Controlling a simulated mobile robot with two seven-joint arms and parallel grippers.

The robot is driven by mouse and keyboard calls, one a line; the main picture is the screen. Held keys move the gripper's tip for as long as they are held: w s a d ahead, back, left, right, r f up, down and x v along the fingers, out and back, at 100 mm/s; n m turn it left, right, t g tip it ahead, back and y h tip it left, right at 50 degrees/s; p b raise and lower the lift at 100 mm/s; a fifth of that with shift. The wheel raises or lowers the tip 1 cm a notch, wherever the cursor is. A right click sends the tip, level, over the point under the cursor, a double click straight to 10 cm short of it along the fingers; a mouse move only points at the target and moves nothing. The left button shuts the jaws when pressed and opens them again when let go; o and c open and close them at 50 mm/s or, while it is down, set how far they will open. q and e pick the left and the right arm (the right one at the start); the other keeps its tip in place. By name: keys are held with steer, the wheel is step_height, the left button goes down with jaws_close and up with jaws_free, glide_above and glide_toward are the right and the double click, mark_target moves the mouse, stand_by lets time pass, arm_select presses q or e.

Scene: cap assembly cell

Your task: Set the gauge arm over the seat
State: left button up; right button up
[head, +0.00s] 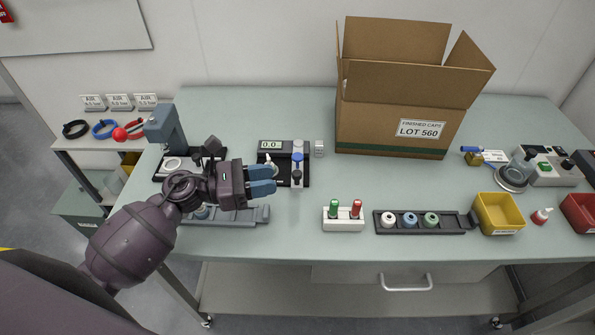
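The gauge (270,146) stands near the back of the bench, with a display that reads about 0.0 and a dark base. Beside the display is a post with a blue part (297,158) and a dark knob below it. I cannot tell which piece is the gauge arm, and the seat is not clearly made out. My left gripper (270,180) is just in front of and left of the post, its blue fingers pointing right and close together. Nothing shows between them, and I cannot tell if they touch. My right gripper is out of view.
A press (165,128) stands left behind my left arm. A grey rack (248,215) lies partly under the arm. A white block with green and red pegs (343,224), a cap tray (457,222), a yellow bin (497,214) and a cardboard box (385,125) stand right.

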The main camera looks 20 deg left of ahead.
mark_target(297, 172)
arm_select(q)
steer(key=p+x, duration=0.1)
steer(key=x, duration=0.5)
steer(key=shift+w+d, duration=0.2)
steer(key=shift+d, duration=0.2)
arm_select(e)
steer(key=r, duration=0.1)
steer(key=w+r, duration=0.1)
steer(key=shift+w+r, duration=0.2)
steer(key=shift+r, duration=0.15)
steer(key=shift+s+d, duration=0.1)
arm_select(q)
jaws_close()
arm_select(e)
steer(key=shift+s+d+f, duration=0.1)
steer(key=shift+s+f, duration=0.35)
